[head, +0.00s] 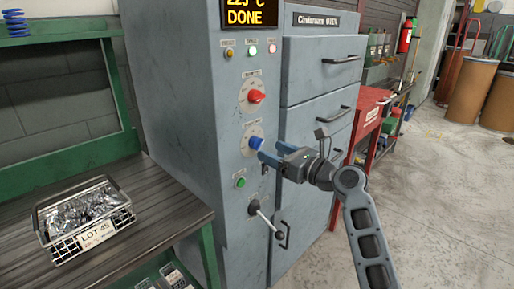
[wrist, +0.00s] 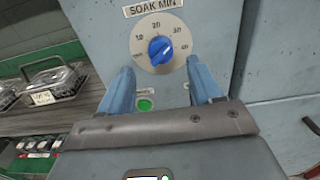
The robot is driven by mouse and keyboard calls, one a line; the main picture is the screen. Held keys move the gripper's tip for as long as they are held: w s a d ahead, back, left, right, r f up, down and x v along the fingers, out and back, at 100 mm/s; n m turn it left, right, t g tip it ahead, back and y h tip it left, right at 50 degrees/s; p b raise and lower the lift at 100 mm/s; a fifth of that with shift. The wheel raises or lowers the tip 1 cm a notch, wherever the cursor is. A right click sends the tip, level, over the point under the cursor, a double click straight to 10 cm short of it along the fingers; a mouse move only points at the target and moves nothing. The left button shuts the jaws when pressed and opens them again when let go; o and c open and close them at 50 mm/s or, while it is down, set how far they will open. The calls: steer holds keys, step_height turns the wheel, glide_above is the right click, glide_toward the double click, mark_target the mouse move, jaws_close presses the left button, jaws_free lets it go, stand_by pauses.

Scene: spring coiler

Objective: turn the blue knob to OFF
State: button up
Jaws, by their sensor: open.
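The blue knob (head: 256,143) is on the front of the grey machine, below the red knob (head: 256,96). In the wrist view the blue knob (wrist: 160,50) sits on a round white dial with numbers, under a label reading SOAK MIN. I cannot see an OFF mark clearly. My gripper (head: 267,151) is at the panel, its two blue fingers apart. In the wrist view my gripper (wrist: 161,72) is open and empty, with the fingertips a little below and to either side of the knob. I cannot tell any contact.
A green button (head: 240,182) and a black-knobbed lever (head: 265,220) are below the dial. The display (head: 250,13) reads DONE. A wire basket (head: 84,219) labelled LOT 45 stands on the bench at left. Grey drawers (head: 318,68) are right of the panel.

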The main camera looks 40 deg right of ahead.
mark_target(257, 143)
steer(key=shift+w, duration=2.55)
steer(key=shift+c, duration=0.5)
steer(key=c, duration=0.9)
steer(key=shift+c, duration=0.2)
